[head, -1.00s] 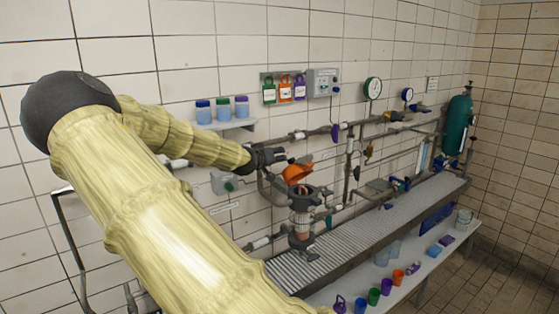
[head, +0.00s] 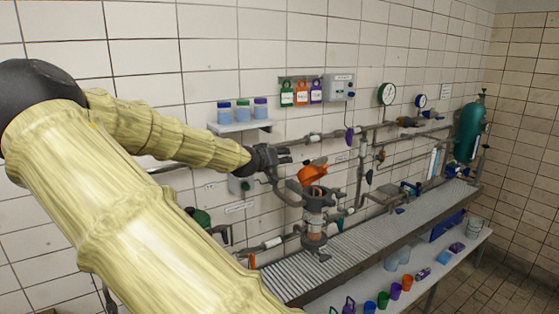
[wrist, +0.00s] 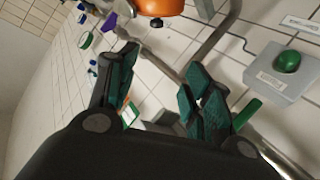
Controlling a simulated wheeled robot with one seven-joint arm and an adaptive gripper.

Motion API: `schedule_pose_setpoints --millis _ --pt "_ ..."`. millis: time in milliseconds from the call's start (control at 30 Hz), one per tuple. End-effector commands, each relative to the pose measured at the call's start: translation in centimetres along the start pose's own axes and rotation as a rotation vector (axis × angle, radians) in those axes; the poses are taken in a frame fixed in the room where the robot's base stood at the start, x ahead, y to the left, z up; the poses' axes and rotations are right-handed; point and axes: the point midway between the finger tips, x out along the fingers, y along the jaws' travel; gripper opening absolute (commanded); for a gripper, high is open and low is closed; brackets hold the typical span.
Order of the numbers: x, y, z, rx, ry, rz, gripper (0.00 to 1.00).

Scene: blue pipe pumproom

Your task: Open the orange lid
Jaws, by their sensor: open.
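The orange lid (head: 312,173) stands tilted up on the grey upright pipe housing (head: 316,206) at the middle of the head view, leaving an opening beneath it. Its rounded orange surface also shows at the top edge of the wrist view (wrist: 160,6), with a dark knob under it. My gripper (head: 287,165) is open and empty, just left of the lid in the head view. Its teal-padded fingers stand apart in the wrist view (wrist: 160,78), with nothing between them. The lid lies beyond the fingertips; I see no contact. The hinge is not clear.
Grey pipes (head: 330,135) run along the tiled wall around the housing. A ribbed bench (head: 380,232) lies below, with several coloured cups (head: 395,291) on a lower shelf. A wall shelf (head: 240,127) holds jars. A grey box with a green button (wrist: 287,62) is near my gripper.

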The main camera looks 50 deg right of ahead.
Motion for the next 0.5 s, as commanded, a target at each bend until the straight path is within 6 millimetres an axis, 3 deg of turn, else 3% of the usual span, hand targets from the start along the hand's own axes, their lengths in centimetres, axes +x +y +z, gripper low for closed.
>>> schedule_pose_setpoints --millis 67,300,500 --pt "0.2 0.1 0.1 0.001 -0.002 0.0 0.45" --pt "1.8 0.3 1.5 0.139 0.037 0.01 0.01" --pt "4.6 0.7 3.7 0.458 0.139 0.006 0.0"
